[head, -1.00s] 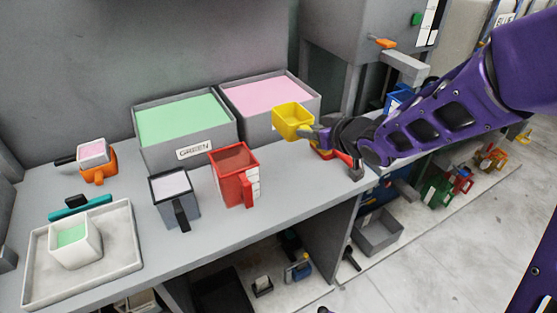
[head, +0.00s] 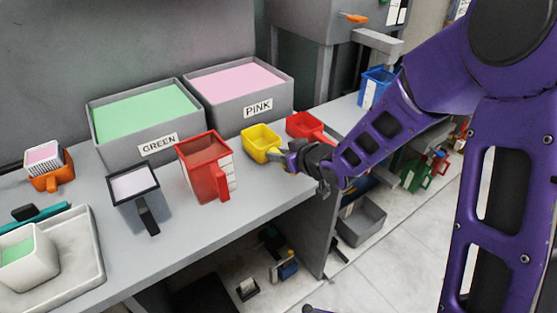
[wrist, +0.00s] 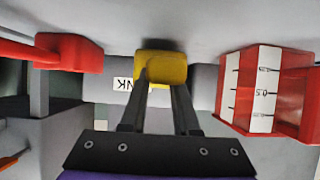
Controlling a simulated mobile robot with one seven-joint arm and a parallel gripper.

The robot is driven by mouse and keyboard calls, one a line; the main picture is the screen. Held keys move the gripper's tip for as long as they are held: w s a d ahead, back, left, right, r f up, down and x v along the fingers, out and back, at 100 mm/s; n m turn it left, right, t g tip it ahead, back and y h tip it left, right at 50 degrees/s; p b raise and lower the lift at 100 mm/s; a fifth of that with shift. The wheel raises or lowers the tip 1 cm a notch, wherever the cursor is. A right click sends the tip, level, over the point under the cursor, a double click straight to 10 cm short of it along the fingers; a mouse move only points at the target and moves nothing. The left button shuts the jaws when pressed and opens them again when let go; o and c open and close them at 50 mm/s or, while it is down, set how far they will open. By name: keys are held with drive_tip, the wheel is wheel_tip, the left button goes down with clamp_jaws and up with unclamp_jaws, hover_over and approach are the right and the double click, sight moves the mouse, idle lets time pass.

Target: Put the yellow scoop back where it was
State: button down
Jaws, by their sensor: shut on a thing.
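The yellow scoop (head: 261,144) is in front of the pink bin, low over the bench top; whether it touches the bench I cannot tell. My gripper (head: 294,158) is shut on its handle from the right side. In the wrist view the scoop (wrist: 161,68) sits at the ends of my two fingers (wrist: 159,100), which hide most of the handle. A red scoop (head: 304,126) lies to its right, and also shows in the wrist view (wrist: 72,52). A red measuring jug (head: 205,165) stands to its left.
The pink bin (head: 278,109) and green bin (head: 165,148) stand behind. A dark grey jug (head: 140,198) and a white tray (head: 86,258) are further left. A blue container (head: 375,88) is at the back right. The bench's front edge (head: 250,222) is close.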

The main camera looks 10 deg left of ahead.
drive_tip(key=shift+f, duration=0.6)
drive_tip(key=shift+f, duration=0.2)
drive_tip(key=c, duration=0.7)
unclamp_jaws()
drive_tip(key=shift+o, duration=0.2)
drive_tip(key=shift+r, duration=0.1)
drive_tip(key=shift+r, duration=0.25)
drive_tip(key=p+v, duration=0.3)
drive_tip(key=v, duration=0.9)
drive_tip(key=shift+f, duration=0.2)
